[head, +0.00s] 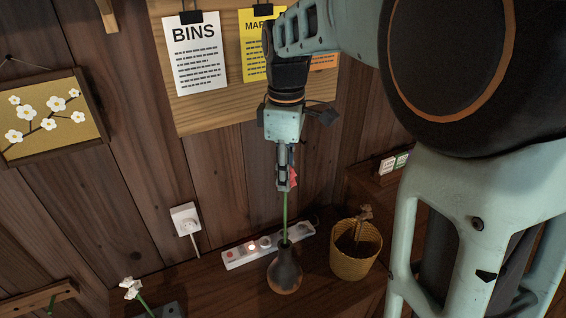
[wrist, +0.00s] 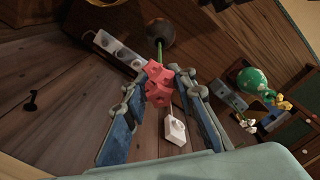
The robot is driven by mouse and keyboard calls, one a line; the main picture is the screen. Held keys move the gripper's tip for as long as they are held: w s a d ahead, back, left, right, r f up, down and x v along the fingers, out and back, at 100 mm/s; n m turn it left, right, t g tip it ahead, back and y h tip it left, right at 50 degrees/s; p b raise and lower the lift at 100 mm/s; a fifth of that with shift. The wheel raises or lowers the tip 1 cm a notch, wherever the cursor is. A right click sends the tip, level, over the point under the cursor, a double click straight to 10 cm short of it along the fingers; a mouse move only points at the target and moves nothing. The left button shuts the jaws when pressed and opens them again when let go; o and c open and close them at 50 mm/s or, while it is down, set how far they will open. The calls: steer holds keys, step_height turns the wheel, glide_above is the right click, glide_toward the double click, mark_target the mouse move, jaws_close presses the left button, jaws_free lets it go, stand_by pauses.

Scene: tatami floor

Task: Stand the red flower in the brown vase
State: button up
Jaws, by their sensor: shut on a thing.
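The red flower (head: 292,172) has a red bloom and a straight green stem. My gripper (head: 284,184) points down and is shut on the flower near its bloom. The brown vase (head: 285,273) is dark and round-bellied with a narrow neck, and it stands upright on the wooden surface below. The stem hangs nearly upright, and its lower end meets the vase mouth; how deep it sits inside is hidden. In the wrist view the red bloom (wrist: 158,88) shows between the fingers, with the stem running to the vase (wrist: 160,32).
A white power strip (head: 250,253) lies behind and left of the vase. A yellow woven basket (head: 356,262) stands close on the right. A white flower (head: 131,289) shows at the lower left. A plugged wall socket (head: 185,218) and a notice board (head: 225,108) are on the wall behind.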

steer(key=shift+f, duration=0.1)
stand_by(0.8)
steer(key=shift+f, duration=0.35)
steer(key=shift+f+b, duration=5.85)
steer(key=shift+f, duration=2.35)
steer(key=o, duration=1.1)
